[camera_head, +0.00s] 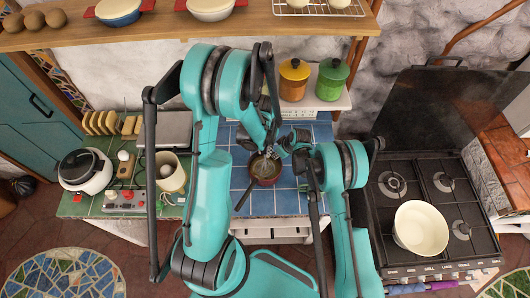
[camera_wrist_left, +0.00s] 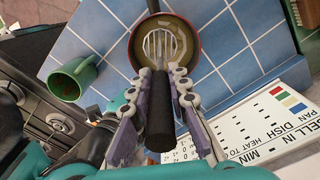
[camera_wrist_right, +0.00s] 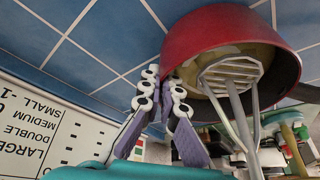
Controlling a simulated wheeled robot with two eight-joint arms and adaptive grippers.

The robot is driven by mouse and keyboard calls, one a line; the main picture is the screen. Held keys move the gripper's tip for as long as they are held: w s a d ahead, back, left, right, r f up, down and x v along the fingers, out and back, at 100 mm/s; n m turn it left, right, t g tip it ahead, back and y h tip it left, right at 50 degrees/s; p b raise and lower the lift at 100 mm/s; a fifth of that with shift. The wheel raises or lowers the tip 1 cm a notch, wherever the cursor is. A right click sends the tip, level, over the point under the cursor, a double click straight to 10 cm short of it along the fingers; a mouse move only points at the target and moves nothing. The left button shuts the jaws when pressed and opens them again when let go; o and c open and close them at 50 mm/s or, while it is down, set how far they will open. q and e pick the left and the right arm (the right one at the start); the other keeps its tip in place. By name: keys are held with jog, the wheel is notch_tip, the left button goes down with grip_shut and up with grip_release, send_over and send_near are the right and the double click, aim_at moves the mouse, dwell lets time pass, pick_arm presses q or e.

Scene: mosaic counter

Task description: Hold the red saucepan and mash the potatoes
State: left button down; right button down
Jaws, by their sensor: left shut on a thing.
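The red saucepan (camera_head: 265,181) stands on the blue tiled counter, with yellowish contents in it. It also shows in the left wrist view (camera_wrist_left: 196,62) and right wrist view (camera_wrist_right: 215,35). My left gripper (camera_wrist_left: 161,85) is shut on the black handle of the masher (camera_wrist_left: 160,112). The masher's slotted metal head (camera_wrist_right: 232,72) is inside the pan, over the contents. My right gripper (camera_wrist_right: 161,82) is at the pan's rim, away from its dark handle (camera_wrist_right: 305,92). Its fingertips are close together; whether the rim is between them is unclear. The potatoes' shape is hard to make out.
A green mug (camera_wrist_left: 72,80) stands near the pan. A printed white board (camera_wrist_left: 265,118) lies beside it. Orange (camera_head: 293,80) and green (camera_head: 332,79) canisters stand behind. A stove with a cream pot (camera_head: 420,230) is at right. A rice cooker (camera_head: 85,170) is at left.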

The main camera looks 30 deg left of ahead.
pick_arm(q)
jog(key=shift+r, duration=0.2)
jog(key=shift+w+a, duration=0.2)
jog(key=shift+w, duration=0.9)
jog(key=shift+f, duration=2.3)
notch_tip(320, 180, up, 5)
jog(key=shift+f, duration=0.2)
